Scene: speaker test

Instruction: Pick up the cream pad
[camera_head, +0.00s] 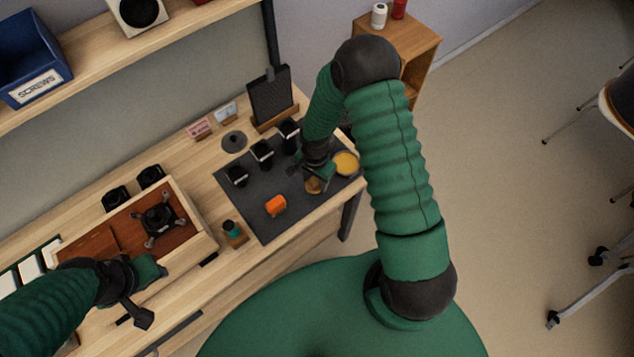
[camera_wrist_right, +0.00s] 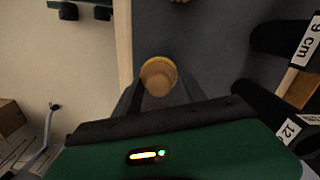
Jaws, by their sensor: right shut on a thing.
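My right gripper (camera_head: 314,178) is low over the right part of the dark mat. It is shut on a small round tan piece with a yellow rim, apparently the cream pad (camera_head: 313,187). In the right wrist view the pad (camera_wrist_right: 158,77) sits between the two dark fingertips. I cannot tell whether it is clear of the mat. A yellow round dish or disc (camera_head: 346,163) lies just right of this gripper.
A wooden tray (camera_head: 205,238) with a black part is at the left. The table's front edge is close to the right gripper; floor lies beyond.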

